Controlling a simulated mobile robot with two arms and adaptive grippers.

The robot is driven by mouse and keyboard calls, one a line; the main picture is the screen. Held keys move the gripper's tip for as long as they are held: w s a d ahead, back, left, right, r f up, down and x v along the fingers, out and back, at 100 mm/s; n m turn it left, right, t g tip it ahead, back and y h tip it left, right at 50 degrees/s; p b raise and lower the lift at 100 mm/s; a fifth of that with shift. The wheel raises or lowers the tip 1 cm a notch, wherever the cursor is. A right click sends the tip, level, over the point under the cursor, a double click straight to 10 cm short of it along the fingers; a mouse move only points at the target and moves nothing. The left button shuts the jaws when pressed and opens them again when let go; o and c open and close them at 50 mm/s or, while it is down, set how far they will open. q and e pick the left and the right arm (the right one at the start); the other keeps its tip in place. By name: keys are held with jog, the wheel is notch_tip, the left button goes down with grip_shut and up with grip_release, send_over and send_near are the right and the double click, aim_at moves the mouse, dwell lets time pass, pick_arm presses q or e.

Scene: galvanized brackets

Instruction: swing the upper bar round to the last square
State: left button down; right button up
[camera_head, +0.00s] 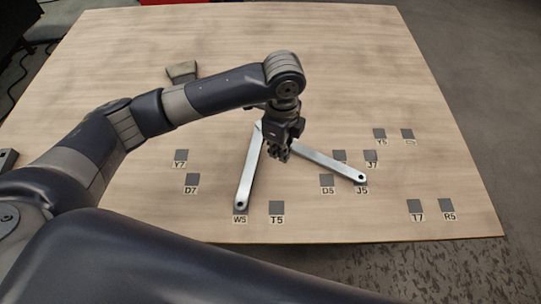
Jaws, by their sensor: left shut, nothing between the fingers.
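Two flat galvanized bars form a V on the wooden table, meeting near a corner partly hidden behind my left gripper. One bar (249,172) runs down to the left, its holed end on the square W5 (240,210). The other bar (325,163) runs right, its holed end at the square J5 (361,184). I cannot tell which bar lies on top. My left gripper (279,156) points down over the V close to the joint, shut and empty. Whether it touches a bar is unclear. My right gripper is not seen.
Other dark labelled squares lie around: T5 (277,207), D5 (326,181), D7 (192,179), Y7 (181,155), Y5 (379,133), R5 (446,205). A small grey-green block (182,70) sits behind my arm. The table's right side is largely clear.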

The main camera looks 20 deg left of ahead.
aim_at(243, 160)
pick_arm(q)
notch_tip(243, 160, down, 9)
jog(key=shift+s+f, duration=0.1)
jog(key=shift+f, duration=0.05)
jog(key=a, duration=0.3)
jog(key=shift+w+f, duration=0.2)
jog(key=shift+w, duration=0.15)
jog(key=shift+w+a, duration=0.1)
jog(key=shift+a, duration=0.4)
jog(key=shift+w+a+p, duration=0.1)
jog(key=shift+a+p, duration=0.2)
jog(key=shift+p, duration=0.15)
jog(key=a+p, duration=0.1)
jog(key=a, duration=0.2)
jog(key=w+a+p, duration=0.1)
jog(key=a, duration=0.2)
jog(key=shift+w+a+r+p, duration=0.1)
jog(key=shift+a+p, duration=0.05)
jog(key=shift+p, duration=0.2)
jog(key=shift+w+a, duration=0.1)
jog(key=shift+a, duration=0.3)
